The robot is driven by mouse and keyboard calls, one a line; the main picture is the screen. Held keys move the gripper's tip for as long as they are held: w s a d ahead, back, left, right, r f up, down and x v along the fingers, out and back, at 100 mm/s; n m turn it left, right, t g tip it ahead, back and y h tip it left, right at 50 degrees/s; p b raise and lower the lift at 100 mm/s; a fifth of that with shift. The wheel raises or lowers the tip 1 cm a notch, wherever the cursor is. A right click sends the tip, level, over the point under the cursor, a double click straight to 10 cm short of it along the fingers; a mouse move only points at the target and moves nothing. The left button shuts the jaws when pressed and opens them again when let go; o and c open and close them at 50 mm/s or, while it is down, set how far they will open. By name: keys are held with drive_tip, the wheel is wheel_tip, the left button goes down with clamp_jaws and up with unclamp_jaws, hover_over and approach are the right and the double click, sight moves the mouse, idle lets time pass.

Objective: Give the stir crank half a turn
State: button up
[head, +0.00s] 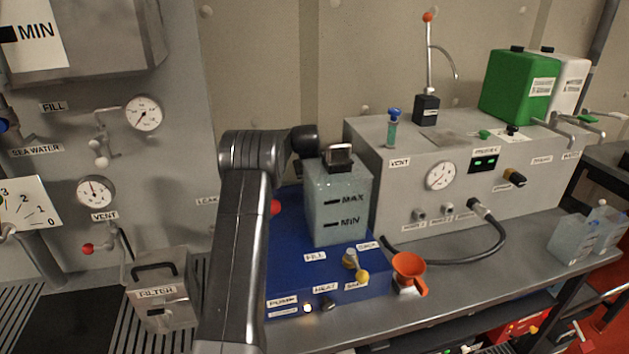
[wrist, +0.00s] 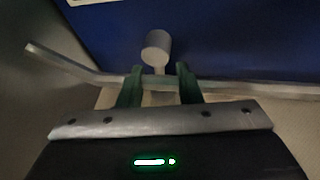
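In the wrist view, a pale grey round-ended knob on a thin stem (wrist: 156,47) stands against a blue surface; it looks like the stir crank's handle, though I cannot be sure. My gripper (wrist: 158,85) has its two green fingers apart, one on each side of the stem, with a gap visible on both sides. A bent grey metal bar (wrist: 62,60) runs behind the fingers. In the head view my arm reaches up behind the grey tank (head: 337,205) on the blue unit (head: 310,260). My fingers and the crank are not discernible there.
A grey cabinet (head: 400,165) with a black hose (head: 490,240) stands to the right. A filter box (head: 160,290) stands left of my arm.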

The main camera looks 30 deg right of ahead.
wheel_tip(320, 180, up, 10)
drive_tip(key=b, duration=0.1)
drive_tip(key=shift+b, duration=0.35)
